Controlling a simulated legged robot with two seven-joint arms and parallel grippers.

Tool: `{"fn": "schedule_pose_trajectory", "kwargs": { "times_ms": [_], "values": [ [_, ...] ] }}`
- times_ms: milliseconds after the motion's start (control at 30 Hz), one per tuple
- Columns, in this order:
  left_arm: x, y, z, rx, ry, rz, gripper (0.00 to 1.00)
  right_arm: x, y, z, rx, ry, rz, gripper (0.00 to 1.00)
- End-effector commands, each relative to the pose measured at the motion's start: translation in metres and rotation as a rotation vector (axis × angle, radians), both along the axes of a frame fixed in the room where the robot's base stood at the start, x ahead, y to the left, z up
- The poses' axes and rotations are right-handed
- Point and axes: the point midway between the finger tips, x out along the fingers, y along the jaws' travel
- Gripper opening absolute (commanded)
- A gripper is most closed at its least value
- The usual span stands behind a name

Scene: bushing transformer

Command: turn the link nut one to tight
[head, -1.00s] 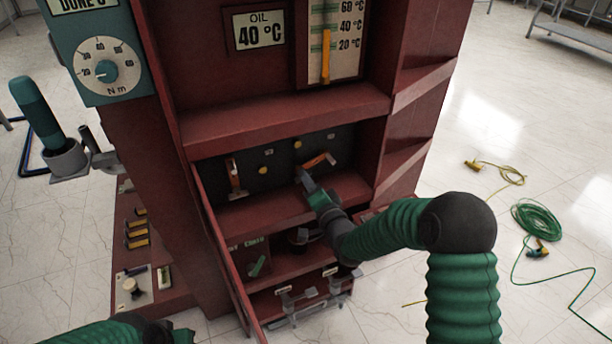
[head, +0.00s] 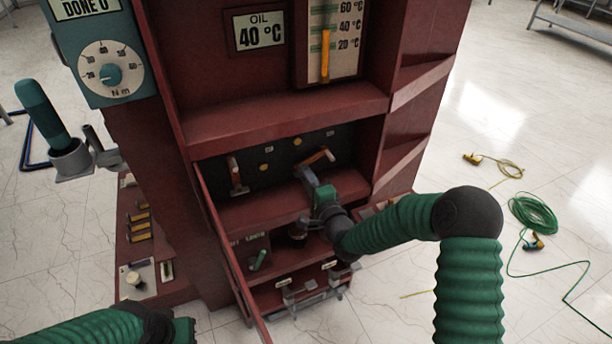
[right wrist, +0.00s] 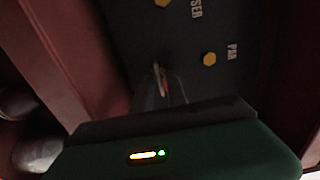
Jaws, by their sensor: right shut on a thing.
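A tilted copper link (head: 318,157) is on the dark panel (head: 275,160) in the cabinet's recess. My right gripper (head: 306,178) is shut at the link's lower left end. It covers that end, so the nut in its jaws is largely hidden. In the right wrist view, the gripper (right wrist: 162,82) has a small light and orange sliver at its tips. A second copper link (head: 235,175) stands almost upright to the left. The torque dial (head: 111,75) is marked Nm, its pointer toward the low end, under a "DONE 0" display (head: 80,8). My left gripper (head: 184,330) is low at left, jaws unclear.
The red cabinet (head: 285,115) has shelf edges above and below the recess, close to my right arm. An open panel edge (head: 222,245) runs down its left side. A teal-handled tool (head: 40,115) stands in a holder at left. A green cable coil (head: 536,217) lies on the floor.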

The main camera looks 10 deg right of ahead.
Motion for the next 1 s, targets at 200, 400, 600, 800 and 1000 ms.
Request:
{"fn": "schedule_pose_trajectory", "kwargs": {
  "times_ms": [200,400,600,800,1000],
  "values": [
    [0.0,0.0,0.0,0.0,0.0,0.0,0.0,-0.001,-0.002,-0.005,-0.001,0.011,-0.004,0.0],
    [0.0,0.0,0.0,0.0,0.0,0.0,0.0,-0.001,-0.002,-0.004,-0.002,0.009,-0.004,0.27],
    [0.0,0.0,0.0,0.0,0.0,0.0,0.0,-0.001,-0.001,-0.002,-0.001,0.005,-0.002,0.27],
    [0.0,0.0,0.005,0.0,0.0,0.0,0.0,-0.017,-0.005,0.0,-0.002,0.006,-0.002,0.27],
    [0.0,0.0,0.018,0.0,0.0,0.0,0.0,-0.07,-0.016,0.0,-0.001,0.01,-0.004,0.27]
  ]
}}
